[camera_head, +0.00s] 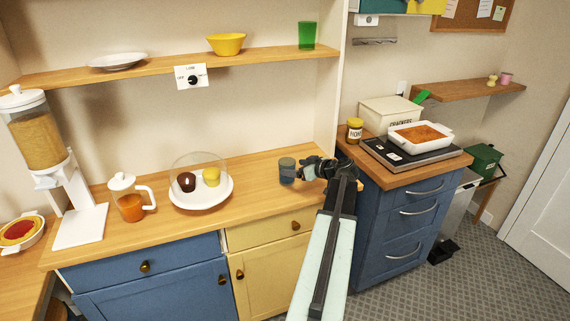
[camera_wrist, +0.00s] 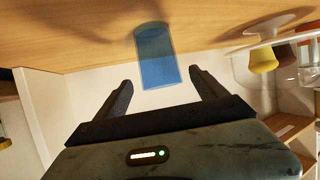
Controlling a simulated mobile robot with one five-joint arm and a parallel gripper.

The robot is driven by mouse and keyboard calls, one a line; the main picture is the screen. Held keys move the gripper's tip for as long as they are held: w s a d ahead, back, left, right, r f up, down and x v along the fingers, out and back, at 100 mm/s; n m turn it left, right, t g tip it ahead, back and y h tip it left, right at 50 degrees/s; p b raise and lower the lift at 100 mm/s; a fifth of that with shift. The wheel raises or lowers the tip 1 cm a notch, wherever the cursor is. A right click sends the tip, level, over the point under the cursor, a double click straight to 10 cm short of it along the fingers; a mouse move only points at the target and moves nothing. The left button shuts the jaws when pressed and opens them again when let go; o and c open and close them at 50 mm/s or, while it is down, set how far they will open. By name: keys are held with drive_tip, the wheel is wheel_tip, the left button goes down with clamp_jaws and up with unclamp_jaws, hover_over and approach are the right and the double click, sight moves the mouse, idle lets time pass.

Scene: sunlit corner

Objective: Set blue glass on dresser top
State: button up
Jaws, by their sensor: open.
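The blue glass (camera_head: 287,171) stands upright on the wooden counter (camera_head: 255,200) above the cream cabinet. My gripper (camera_head: 304,169) is open at the glass's right side in the head view. In the wrist view, which appears upside down, the blue glass (camera_wrist: 155,58) is see-through and lies just ahead of and between the open fingertips (camera_wrist: 161,79). The fingers do not appear closed on it. A blue drawer unit with a wooden top (camera_head: 448,165) stands to the right; the task's dresser may be this unit.
A domed plate (camera_head: 202,198) stands left of the glass. A white upright panel (camera_head: 331,80) rises behind my gripper.

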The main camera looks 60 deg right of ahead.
drive_tip(key=p+v, duration=0.1)
drive_tip(key=v, duration=0.3)
drive_tip(key=shift+s, duration=0.15)
